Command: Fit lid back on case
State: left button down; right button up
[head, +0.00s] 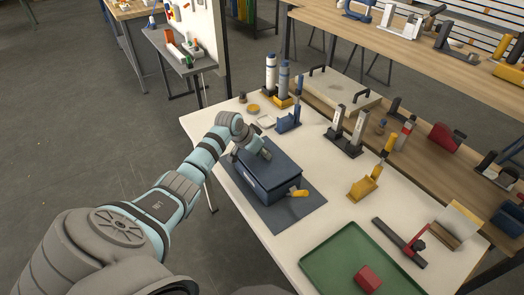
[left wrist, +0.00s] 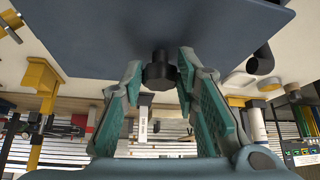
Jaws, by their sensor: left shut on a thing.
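A dark blue case (head: 283,190) stands on a blue-grey mat (head: 312,205) on the white table in the head view. Its flat blue lid (head: 283,166) is over the top of the case; I cannot tell whether it is fully seated. My left gripper (head: 264,154) is above the lid. In the left wrist view, the lid (left wrist: 150,30) fills the top, and a black knob (left wrist: 160,70) on it is between the fingertips of my left gripper (left wrist: 158,75), which is shut on it. My right gripper is not in view.
A yellow-handled tool (head: 298,193) is at the case's front right. A green tray (head: 345,262) with a red block (head: 368,278) is at the table's front. A yellow holder (head: 364,187), black-and-white upright holders (head: 345,135) and bottles (head: 284,78) stand farther back.

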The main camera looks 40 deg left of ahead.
pick_arm(q)
jog(key=shift+f+b, duration=0.4)
jog(key=shift+f, duration=0.3)
dwell(0.5)
jog(key=c, duration=1.2)
grip_release()
